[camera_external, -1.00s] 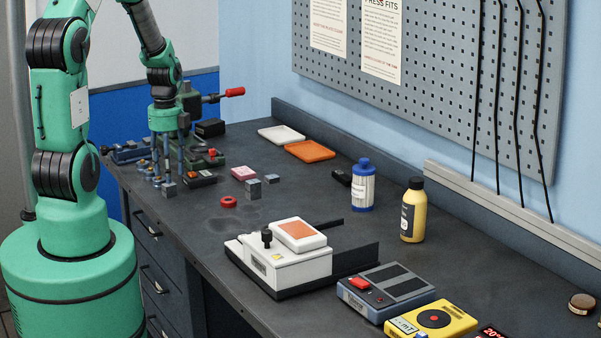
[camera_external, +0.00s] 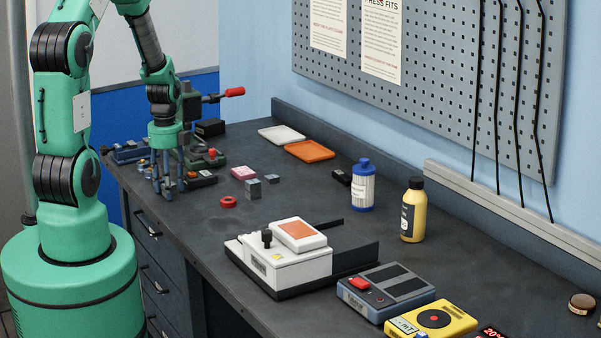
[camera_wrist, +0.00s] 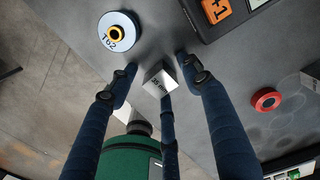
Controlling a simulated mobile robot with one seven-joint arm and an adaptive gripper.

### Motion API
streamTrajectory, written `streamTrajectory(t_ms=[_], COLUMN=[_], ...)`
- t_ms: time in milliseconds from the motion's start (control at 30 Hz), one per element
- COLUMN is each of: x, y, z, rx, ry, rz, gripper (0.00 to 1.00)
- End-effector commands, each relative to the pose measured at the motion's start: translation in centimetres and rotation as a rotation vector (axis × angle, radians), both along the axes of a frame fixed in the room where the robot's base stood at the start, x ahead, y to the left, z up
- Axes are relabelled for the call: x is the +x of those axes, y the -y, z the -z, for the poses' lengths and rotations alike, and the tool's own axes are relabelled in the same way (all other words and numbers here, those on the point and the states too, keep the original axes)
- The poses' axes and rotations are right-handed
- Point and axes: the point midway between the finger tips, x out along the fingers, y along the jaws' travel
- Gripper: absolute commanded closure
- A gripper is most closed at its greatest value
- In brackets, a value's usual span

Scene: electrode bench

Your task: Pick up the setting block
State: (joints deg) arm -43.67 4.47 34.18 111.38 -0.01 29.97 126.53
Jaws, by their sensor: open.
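A small grey metal block (camera_wrist: 158,82), with lettering that looks like "35 mm" on its face, sits between the fingers of my gripper (camera_wrist: 161,73) in the wrist view. The fingers are spread around it, and a gap shows between the block and the side fingers. In the external view my gripper (camera_external: 168,188) points straight down with its fingertips low at the bench top. The block is largely hidden behind the fingers there. Another upright grey block (camera_external: 253,190) stands to the right, beside a low grey piece (camera_external: 273,179).
A red ring (camera_external: 229,201) lies right of my gripper. A pink block (camera_external: 243,172) and a white fixture (camera_external: 290,268) stand further right.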

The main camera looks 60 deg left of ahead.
Motion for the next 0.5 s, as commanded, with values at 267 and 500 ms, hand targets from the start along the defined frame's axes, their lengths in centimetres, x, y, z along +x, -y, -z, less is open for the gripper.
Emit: streamTrajectory(t_ms=[267, 500], x=[0.00, 0.03], y=[0.00, -0.02], z=[0.00, -0.04], rx=[0.000, 0.000], ry=[0.000, 0.001], rz=[0.000, 0.000], gripper=[0.85, 1.00])
